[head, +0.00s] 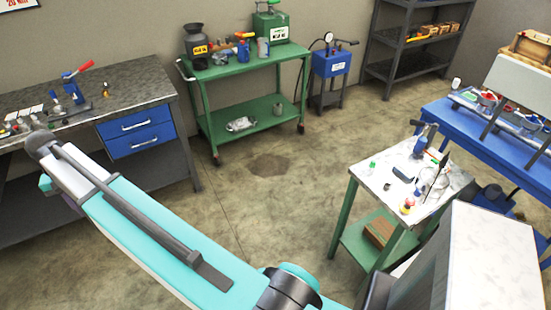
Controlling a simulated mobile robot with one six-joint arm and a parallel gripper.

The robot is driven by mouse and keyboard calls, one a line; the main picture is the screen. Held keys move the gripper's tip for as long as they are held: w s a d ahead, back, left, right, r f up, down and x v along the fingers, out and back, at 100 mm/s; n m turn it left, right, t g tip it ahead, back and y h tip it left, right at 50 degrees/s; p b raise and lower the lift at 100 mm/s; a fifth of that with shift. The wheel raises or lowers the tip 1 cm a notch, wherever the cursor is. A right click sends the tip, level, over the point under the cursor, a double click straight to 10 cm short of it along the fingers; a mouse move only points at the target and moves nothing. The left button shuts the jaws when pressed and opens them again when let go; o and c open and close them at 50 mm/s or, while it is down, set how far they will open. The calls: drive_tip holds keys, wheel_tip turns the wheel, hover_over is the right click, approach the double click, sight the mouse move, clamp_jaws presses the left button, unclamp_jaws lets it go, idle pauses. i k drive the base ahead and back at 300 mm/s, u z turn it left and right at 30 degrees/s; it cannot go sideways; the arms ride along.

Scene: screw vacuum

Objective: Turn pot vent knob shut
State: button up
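No vent knob can be made out at this size. A dark grey pot-like vessel (197,42) with a yellow label stands at the left end of the green cart's top. A blue box-shaped unit (331,62) with a round gauge on top and a side handle stands on a dark stand right of the cart. I cannot tell which of these, if either, is the task's pot. My turquoise and white arm crosses the lower left of the head view, well in front of the cart. My gripper's fingers are not visible.
The green cart (240,70) stands against the back wall. A workbench (135,84) with blue drawers is at left. A small side table (385,165) crowded with small parts and a blue table (455,120) are at right. Open concrete floor (275,205) lies between.

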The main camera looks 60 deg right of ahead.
sight(417, 193)
drive_tip(key=u, duration=0.15)
drive_tip(key=k, duration=0.85)
drive_tip(key=z, duration=3)
